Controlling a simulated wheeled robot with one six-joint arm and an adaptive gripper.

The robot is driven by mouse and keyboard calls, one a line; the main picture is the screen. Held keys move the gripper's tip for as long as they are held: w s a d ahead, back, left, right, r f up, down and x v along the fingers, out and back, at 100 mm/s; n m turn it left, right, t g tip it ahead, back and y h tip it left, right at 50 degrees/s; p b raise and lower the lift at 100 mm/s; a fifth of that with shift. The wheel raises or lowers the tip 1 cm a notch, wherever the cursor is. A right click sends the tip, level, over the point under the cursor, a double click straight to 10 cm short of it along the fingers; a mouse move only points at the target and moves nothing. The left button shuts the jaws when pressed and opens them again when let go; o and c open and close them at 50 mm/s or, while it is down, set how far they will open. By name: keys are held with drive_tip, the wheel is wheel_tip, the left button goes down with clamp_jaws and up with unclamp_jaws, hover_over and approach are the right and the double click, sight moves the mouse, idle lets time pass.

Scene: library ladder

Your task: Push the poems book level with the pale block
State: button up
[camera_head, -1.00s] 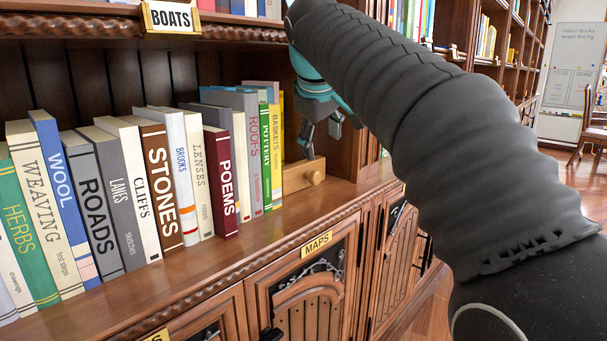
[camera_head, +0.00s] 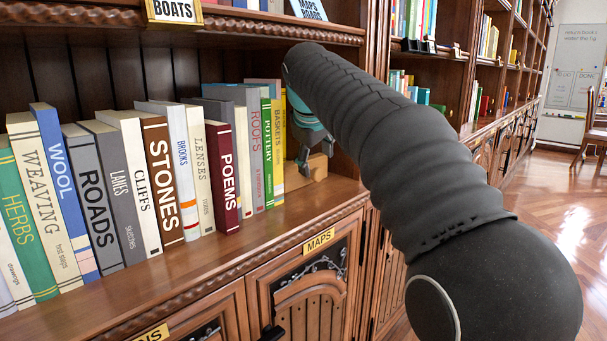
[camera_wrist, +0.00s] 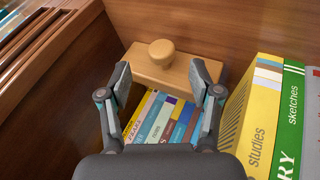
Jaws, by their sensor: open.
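The poems book (camera_head: 222,178) is dark red with white letters and stands upright in the row in the head view. Its spine stands a little forward of its neighbours. It is not seen in the wrist view. The pale block (camera_head: 318,166) is at the right end of the row, partly hidden by my gripper (camera_head: 308,158). In the wrist view the pale block (camera_wrist: 150,69) has a round knob on top. My gripper (camera_wrist: 161,78) is open there, one finger each side of the knob's line. I cannot tell whether the fingers touch the block.
The yellow book (camera_wrist: 248,115) stands close to my right finger in the wrist view. Coloured spines (camera_wrist: 162,118) show between my fingers. The shelf front (camera_head: 270,212) is clear.

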sight(316, 170)
drive_tip(key=x, duration=0.4)
drive_tip(key=shift+w+a+f+b, duration=0.1)
drive_tip(key=shift+w+f+b, duration=0.05)
drive_tip(key=shift+f+b, duration=0.2)
clamp_jaws()
